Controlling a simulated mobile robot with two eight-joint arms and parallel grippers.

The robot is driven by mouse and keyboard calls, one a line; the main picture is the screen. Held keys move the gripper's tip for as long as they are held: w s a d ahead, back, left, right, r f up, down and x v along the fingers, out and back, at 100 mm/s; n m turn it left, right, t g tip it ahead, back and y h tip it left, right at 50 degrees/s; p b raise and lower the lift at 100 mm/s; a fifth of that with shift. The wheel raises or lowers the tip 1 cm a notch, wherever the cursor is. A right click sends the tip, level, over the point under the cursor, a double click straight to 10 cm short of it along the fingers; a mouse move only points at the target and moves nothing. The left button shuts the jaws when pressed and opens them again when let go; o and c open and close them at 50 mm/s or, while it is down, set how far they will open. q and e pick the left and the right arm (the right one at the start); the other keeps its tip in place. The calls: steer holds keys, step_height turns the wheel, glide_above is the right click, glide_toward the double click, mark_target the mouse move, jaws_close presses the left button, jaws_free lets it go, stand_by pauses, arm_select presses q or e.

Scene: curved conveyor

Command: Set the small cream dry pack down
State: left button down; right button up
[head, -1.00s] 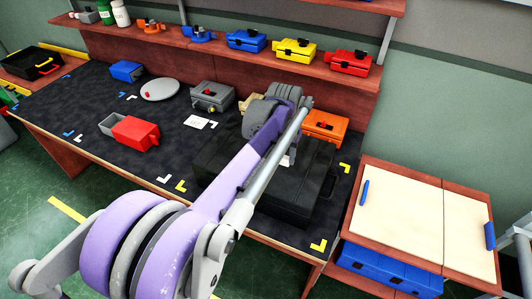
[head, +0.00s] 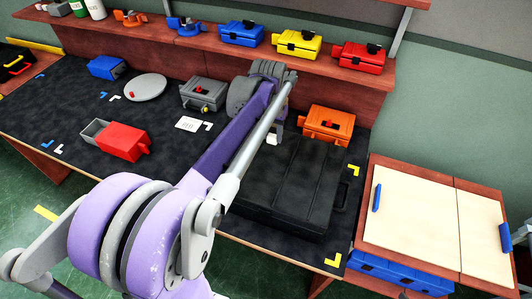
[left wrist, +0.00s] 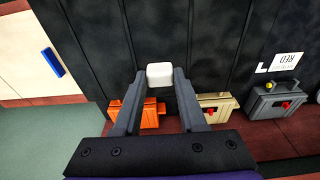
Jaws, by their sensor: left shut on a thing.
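The small cream dry pack (head: 272,139) shows just below my left gripper (head: 277,129) in the head view, near the far left edge of the large black case (head: 300,190). In the left wrist view the pack (left wrist: 159,74) sits between the tips of my left gripper's two fingers (left wrist: 159,80), which are shut on it. Dark ridged surface of the case (left wrist: 90,50) lies behind it. Whether the pack touches anything below is hard to tell. My right gripper is in neither view.
Behind the case stand an orange box (head: 327,123), a beige box (left wrist: 215,108) and a grey box (head: 204,93). A red box (head: 122,141) and a grey disc (head: 145,87) lie left on the dark mat. A shelf (head: 230,55) with coloured boxes runs behind.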

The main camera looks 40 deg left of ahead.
mark_target(272, 143)
arm_select(q)
steer(key=shift+a+f, duration=0.1)
steer(key=shift+a, duration=0.05)
step_height(272, 143, down, 5)
steer(key=shift+r, duration=0.1)
steer(key=shift+f, duration=2.45)
steer(key=shift+f+b, duration=0.1)
steer(key=shift+b, duration=0.2)
steer(key=c, duration=0.9)
jaws_free()
steer(key=shift+f, duration=0.15)
steer(key=o, duration=0.4)
steer(key=shift+o, duration=0.2)
